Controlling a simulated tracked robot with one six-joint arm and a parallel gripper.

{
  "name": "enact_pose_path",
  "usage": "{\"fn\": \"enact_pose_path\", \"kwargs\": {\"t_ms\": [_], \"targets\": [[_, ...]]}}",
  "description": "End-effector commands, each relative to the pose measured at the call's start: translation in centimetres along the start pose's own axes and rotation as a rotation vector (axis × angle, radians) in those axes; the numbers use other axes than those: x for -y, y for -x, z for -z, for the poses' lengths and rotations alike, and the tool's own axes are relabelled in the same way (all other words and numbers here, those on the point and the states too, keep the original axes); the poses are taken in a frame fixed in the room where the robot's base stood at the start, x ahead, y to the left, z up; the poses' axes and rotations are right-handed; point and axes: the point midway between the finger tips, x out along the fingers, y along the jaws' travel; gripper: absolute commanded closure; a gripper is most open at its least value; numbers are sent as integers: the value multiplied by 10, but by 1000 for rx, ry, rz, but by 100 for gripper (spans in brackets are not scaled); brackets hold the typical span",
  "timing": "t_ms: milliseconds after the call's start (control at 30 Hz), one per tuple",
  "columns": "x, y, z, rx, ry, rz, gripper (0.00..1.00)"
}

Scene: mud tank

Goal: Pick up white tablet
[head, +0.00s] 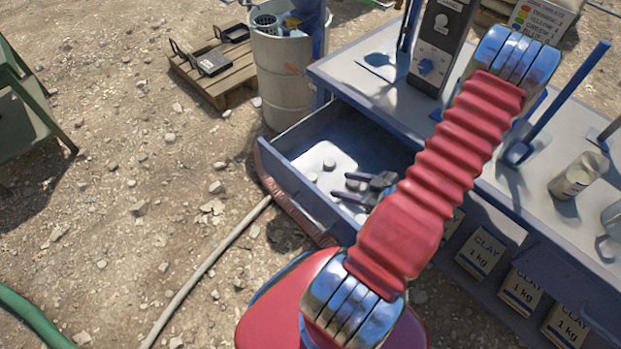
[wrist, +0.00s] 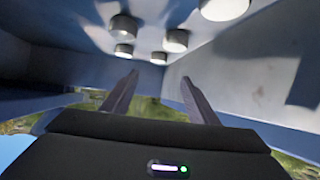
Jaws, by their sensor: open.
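Several small round white tablets lie on the floor of the open drawer (head: 287,178). One tablet (head: 329,164) shows on a bright patch of that floor in the head view. In the wrist view, tablets show as short pale discs with shaded sides, one upper left (wrist: 123,26) and one near the centre (wrist: 158,57), just beyond the fingertips. My gripper (head: 342,185) is inside the drawer with its dark fingers spread and nothing between them. In the wrist view my gripper (wrist: 160,77) points toward the tablets and appears apart from them. My arm may hide part of the drawer.
The drawer walls stand close around my gripper. Clay bags (head: 481,252) sit below. A grey barrel (head: 284,75) stands behind the drawer.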

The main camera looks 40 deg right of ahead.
Motion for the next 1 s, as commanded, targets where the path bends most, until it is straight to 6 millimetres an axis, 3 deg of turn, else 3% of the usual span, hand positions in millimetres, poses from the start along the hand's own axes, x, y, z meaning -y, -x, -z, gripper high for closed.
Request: {"fn": "enact_pose_path", "kwargs": {"t_ms": [600, 1000], "targets": [[0, -72, 0, 1, 1, 3, 46], [0, -80, 0, 1, 0, 1, 46]]}}
